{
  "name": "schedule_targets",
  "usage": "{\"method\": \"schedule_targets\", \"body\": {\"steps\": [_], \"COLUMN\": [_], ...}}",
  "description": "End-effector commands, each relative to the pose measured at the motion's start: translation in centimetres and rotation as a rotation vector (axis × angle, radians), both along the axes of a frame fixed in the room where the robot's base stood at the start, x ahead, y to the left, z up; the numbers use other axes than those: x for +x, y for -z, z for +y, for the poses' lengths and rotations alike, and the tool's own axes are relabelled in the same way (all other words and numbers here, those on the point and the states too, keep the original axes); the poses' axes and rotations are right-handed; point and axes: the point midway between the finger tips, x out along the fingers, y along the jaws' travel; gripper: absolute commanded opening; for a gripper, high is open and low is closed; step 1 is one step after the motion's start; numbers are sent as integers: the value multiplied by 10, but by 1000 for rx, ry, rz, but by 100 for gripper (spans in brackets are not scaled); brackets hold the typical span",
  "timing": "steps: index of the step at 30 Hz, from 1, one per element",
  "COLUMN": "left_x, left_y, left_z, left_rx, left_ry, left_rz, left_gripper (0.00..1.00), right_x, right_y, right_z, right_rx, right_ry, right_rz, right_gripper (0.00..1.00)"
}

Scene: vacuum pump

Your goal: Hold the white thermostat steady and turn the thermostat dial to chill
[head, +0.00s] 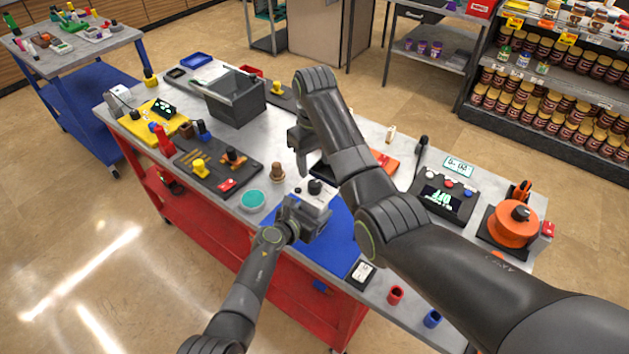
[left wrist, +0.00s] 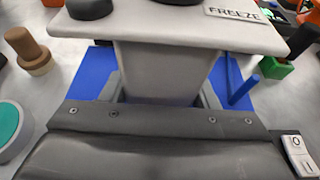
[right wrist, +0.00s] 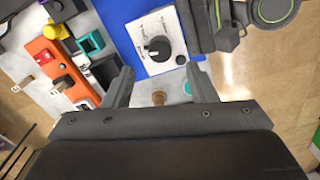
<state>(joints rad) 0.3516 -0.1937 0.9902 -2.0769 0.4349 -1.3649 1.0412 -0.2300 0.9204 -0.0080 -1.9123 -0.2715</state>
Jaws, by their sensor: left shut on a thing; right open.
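The white thermostat (head: 312,197) stands over a blue mat (head: 340,232) at the near edge of the bench. Its round black dial (head: 315,186) is on the top face and also shows in the right wrist view (right wrist: 157,48). A FREEZE label (left wrist: 236,12) is on its face in the left wrist view; the dial's setting is too small to read. My left gripper (head: 303,218) is shut on the thermostat's body (left wrist: 160,75), one finger on each side. My right gripper (head: 300,160) is open and empty, above and apart from the dial; its fingers (right wrist: 160,78) frame the space below the thermostat in its wrist view.
A brown knobbed peg (head: 277,172) and a teal-topped round dish (head: 252,199) stand left of the thermostat. A dark bin (head: 236,98) is farther back. An orange panel (right wrist: 62,75) lies near the mat. A black device with a screen (head: 442,197) and an orange reel (head: 512,225) are right.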

Motion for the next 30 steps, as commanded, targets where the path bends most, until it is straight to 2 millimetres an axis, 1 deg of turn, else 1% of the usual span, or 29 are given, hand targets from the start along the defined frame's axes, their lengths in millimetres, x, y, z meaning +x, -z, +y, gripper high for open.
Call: {"method": "schedule_targets", "body": {"steps": [1, 3, 9, 12, 15, 23, 26, 30], "left_x": [0, 0, 0, 0, 0, 0, 0, 0], "left_y": [0, 0, 0, 0, 0, 0, 0, 0], "left_z": [0, 0, 0, 0, 0, 0, 0, 0], "left_rx": [0, 1, 0, 0, 0, 0, 0, 0], "left_ry": [-1, 0, -1, -1, -1, 0, 0, 0], "left_rz": [0, -1, 0, 0, 0, 0, 0, 0], "left_gripper": [25, 25, 25, 25, 25, 25, 25, 25], "right_x": [-1, -1, -1, -1, 0, 0, 0, 0], "right_y": [12, 26, 58, 67, 72, 74, 73, 73], "right_z": [0, 0, 0, 0, 0, 0, 0, 0], "right_rx": [0, 0, -1, 0, 1, 2, 2, 2], "right_ry": [0, -1, -1, -1, -2, -1, -1, -1], "right_rz": [5, 5, 3, 1, -1, -1, -1, -1], "right_gripper": [52, 52, 52, 52, 52, 52, 42, 23]}}
